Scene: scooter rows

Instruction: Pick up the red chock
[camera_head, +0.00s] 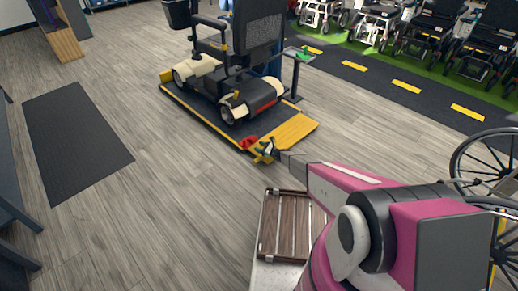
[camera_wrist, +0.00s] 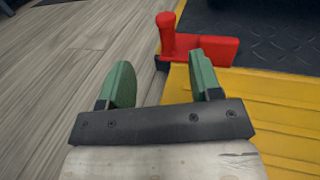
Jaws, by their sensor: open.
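The red chock (camera_head: 249,142) rests at the near corner of the low scooter platform (camera_head: 205,110), by the yellow ramp. In the wrist view the red chock (camera_wrist: 200,46) shows a wide red body with an upright round-topped post on its left. My gripper (camera_head: 265,150) is beside it, just to its right in the head view. In the wrist view my gripper (camera_wrist: 160,86) has its two green fingers apart with nothing between them. The chock is just beyond the fingertips, toward the right one. I cannot tell whether that finger touches it.
A mobility scooter (camera_head: 235,75) stands on the platform. The yellow ramp (camera_wrist: 255,105) lies under and right of my gripper. A small stand (camera_head: 297,70) with a green item is behind. Wheelchairs (camera_head: 425,30) line the back right. Wood floor at left is open around a dark mat (camera_head: 72,135).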

